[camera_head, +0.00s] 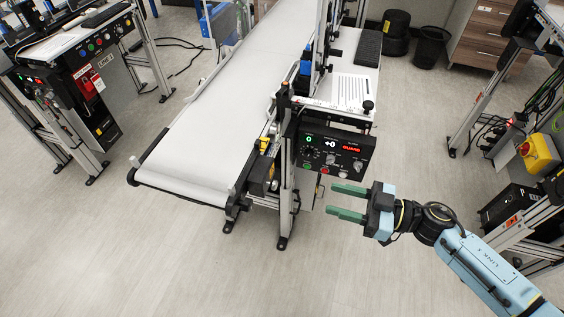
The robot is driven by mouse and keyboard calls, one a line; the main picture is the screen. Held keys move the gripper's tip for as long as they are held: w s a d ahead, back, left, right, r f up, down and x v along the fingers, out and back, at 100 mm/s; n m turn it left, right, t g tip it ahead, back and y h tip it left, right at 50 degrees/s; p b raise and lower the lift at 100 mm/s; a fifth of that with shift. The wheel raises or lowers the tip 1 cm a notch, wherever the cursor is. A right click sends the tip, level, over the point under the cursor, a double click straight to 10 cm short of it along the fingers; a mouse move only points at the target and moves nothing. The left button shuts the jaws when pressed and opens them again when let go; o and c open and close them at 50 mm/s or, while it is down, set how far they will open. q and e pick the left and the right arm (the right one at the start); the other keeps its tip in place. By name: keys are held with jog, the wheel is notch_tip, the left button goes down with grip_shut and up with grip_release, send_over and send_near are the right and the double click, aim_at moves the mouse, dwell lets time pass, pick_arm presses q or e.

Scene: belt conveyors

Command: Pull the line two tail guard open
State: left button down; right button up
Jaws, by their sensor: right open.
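The line two conveyor has a white belt (215,120) that runs from the back to its near tail end (180,192). A black control panel (336,151) with green and white digits and a red "GUARD" display is mounted at its right side. I cannot clearly pick out the tail guard itself or tell its position. My right gripper (330,199) is open, with two green fingers pointing left. It appears in front of and below the panel, near the upright post (286,170), with nothing between the fingers. My left gripper is not in view.
A line one control station (90,75) stands at the left. At the right are a yellow box with a red button (541,153) and a metal frame. A black bin (431,47) stands at the back. The floor (170,265) in front is clear.

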aim_at(267, 178)
jog(key=x, duration=1.3)
jog(key=shift+s+a, duration=0.15)
grip_shut()
